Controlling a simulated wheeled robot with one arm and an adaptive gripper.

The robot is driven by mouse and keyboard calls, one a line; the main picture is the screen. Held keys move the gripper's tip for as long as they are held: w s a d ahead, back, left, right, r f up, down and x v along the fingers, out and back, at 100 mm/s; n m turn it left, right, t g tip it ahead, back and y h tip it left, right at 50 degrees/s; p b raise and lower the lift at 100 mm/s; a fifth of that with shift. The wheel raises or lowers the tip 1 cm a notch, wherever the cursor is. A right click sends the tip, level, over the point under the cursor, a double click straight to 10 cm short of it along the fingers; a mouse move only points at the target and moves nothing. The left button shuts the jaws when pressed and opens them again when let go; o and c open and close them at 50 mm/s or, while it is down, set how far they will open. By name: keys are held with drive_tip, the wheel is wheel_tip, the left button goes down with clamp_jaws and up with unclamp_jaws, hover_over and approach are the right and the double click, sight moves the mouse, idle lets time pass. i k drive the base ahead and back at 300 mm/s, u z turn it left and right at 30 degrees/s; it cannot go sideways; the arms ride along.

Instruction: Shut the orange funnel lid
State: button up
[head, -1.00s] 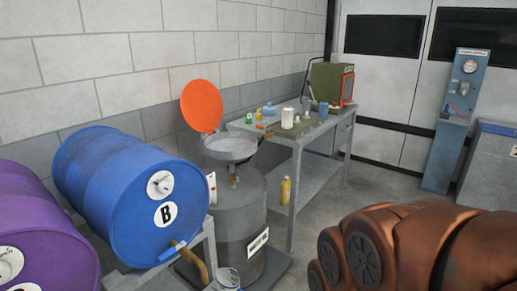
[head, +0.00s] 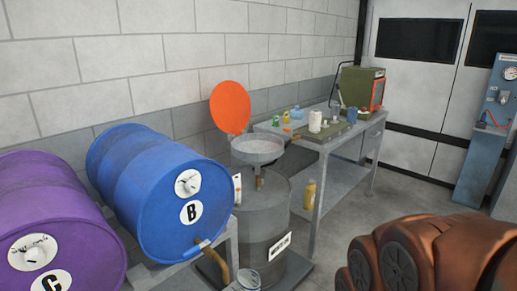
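The orange funnel lid (head: 231,107) is a round disc standing upright, open, at the back left of the grey funnel (head: 257,151). The funnel sits on top of a dark grey drum (head: 262,215) near the wall, and its bowl is uncovered. A brown, rounded part of my arm shows at the lower right, well apart from the lid. My gripper's fingers are not in view.
A blue barrel marked B (head: 160,190) and a purple barrel marked C (head: 55,225) lie at the left, close to the drum. A metal workbench (head: 345,152) with bottles and a green heater (head: 361,88) stands behind right.

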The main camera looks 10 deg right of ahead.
sight(230, 103)
drive_tip(key=z, duration=0.05)
drive_tip(key=k, duration=0.5)
drive_tip(key=z, duration=0.9)
drive_tip(key=i, duration=6)
drive_tip(key=u, duration=2.5)
